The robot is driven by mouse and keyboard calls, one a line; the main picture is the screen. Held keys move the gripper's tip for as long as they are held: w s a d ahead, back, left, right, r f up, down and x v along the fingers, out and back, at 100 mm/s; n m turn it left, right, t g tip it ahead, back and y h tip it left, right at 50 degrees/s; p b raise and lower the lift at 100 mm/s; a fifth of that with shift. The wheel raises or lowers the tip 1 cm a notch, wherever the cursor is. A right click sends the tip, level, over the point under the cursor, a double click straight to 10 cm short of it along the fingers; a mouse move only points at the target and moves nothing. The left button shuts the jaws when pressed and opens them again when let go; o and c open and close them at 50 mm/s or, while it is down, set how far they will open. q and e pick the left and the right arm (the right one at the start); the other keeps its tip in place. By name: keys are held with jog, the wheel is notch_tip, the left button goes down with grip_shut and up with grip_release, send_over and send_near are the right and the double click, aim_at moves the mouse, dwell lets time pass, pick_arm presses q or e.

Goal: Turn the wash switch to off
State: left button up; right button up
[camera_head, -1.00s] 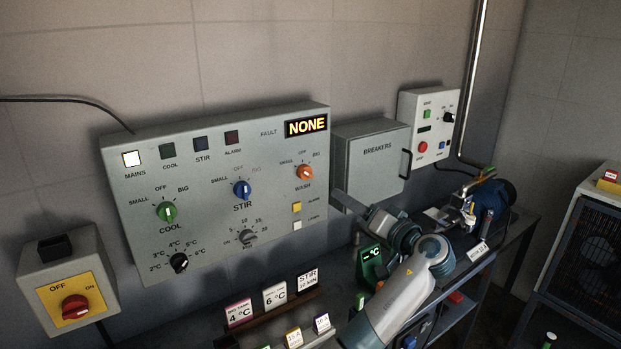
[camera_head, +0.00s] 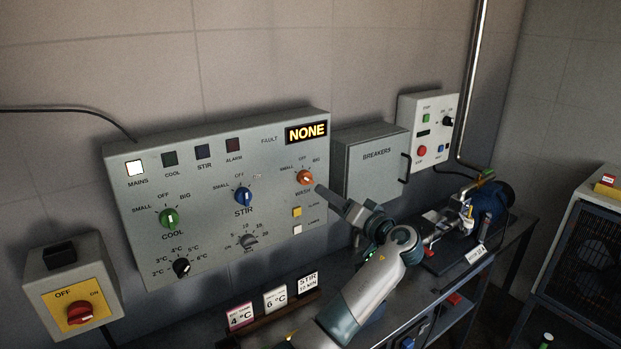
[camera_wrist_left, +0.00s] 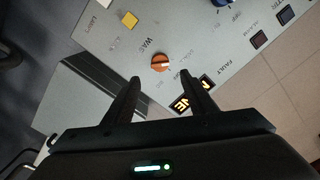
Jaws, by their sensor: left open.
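The wash switch (camera_head: 305,177) is an orange knob at the upper right of the grey control panel (camera_head: 215,270), with SMALL, OFF and BIG printed around it. I cannot tell for sure which label its pale pointer mark faces. My left gripper (camera_head: 322,190) is just right of and below the knob, apart from it, its fingers small and dark in this view. In the left wrist view the gripper (camera_wrist_left: 160,80) is open and empty, and the orange knob (camera_wrist_left: 160,62) lies beyond the fingertips, between their lines. My right gripper is not in view.
The blue stir knob (camera_head: 243,196) and green cool knob (camera_head: 169,218) are to the left on the panel. A yellow button (camera_head: 297,212) sits below the wash switch. The breakers box (camera_head: 372,160) stands right of the panel. Cards (camera_head: 275,299) stand below.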

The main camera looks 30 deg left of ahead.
aim_at(309, 182)
pick_arm(q)
jog(key=p+x, duration=0.3)
jog(key=x, duration=0.5)
jog(key=shift+w+a+r, duration=0.1)
jog(key=shift+a+r, duration=0.05)
jog(key=shift+a, duration=0.25)
jog(key=shift+f+p+x, duration=0.2)
jog(key=shift+p+x, duration=0.2)
jog(key=shift+x, duration=0.55)
jog(key=shift+c, duration=0.5)
jog(key=c, duration=0.9)
